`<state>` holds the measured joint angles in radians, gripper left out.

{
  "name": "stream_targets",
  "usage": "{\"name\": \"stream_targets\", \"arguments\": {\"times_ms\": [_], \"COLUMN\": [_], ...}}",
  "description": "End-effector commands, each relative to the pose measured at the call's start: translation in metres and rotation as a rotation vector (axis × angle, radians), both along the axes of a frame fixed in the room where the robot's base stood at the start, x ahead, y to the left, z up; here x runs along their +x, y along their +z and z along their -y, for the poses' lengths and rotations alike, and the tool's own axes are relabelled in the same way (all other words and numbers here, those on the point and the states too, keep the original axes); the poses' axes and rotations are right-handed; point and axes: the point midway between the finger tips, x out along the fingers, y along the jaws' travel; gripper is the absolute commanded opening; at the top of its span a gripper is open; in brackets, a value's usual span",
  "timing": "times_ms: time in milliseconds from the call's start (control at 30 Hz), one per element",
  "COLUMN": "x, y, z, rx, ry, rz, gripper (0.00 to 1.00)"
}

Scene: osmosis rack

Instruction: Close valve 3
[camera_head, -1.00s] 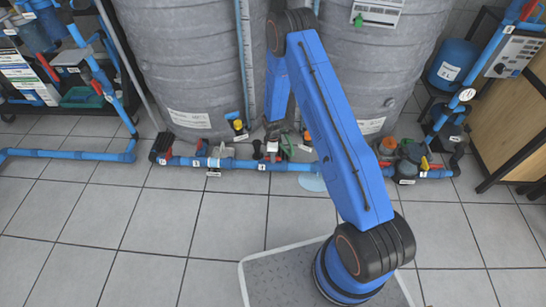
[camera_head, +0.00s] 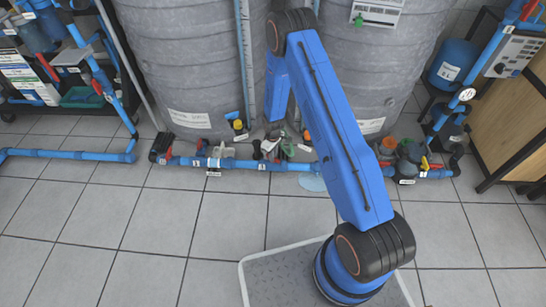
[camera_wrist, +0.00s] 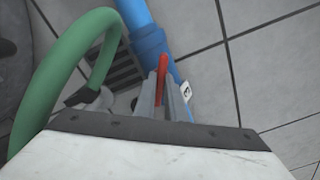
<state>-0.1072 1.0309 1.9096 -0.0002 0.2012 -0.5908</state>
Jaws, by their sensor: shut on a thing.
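In the wrist view a red valve handle (camera_wrist: 163,68) sits between the two grey fingers of my gripper (camera_wrist: 164,92). The gripper is shut on this handle. The handle lies roughly along the blue pipe (camera_wrist: 151,42), which runs beneath the fingers. A small white tag (camera_wrist: 186,89) with a dark mark is just right of the fingers; I cannot read it surely. In the head view my gripper (camera_head: 272,149) is small, low at the floor pipe (camera_head: 245,164) between the two tanks. The valve body is mostly hidden by the gripper.
A green hose (camera_wrist: 62,75) curves close on the left in the wrist view. Grey tanks (camera_head: 190,60) stand behind the pipe. The tiled floor (camera_head: 150,215) in front is clear.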

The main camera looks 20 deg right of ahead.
Motion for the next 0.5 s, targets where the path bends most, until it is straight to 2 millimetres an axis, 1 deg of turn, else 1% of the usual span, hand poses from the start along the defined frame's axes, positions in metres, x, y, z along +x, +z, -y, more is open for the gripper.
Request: {"name": "stream_targets", "arguments": {"times_ms": [500], "x": [0.0002], "y": [0.0003], "z": [-0.0001], "rx": [0.000], "ry": [-0.491], "rz": [0.000], "gripper": [0.00]}}
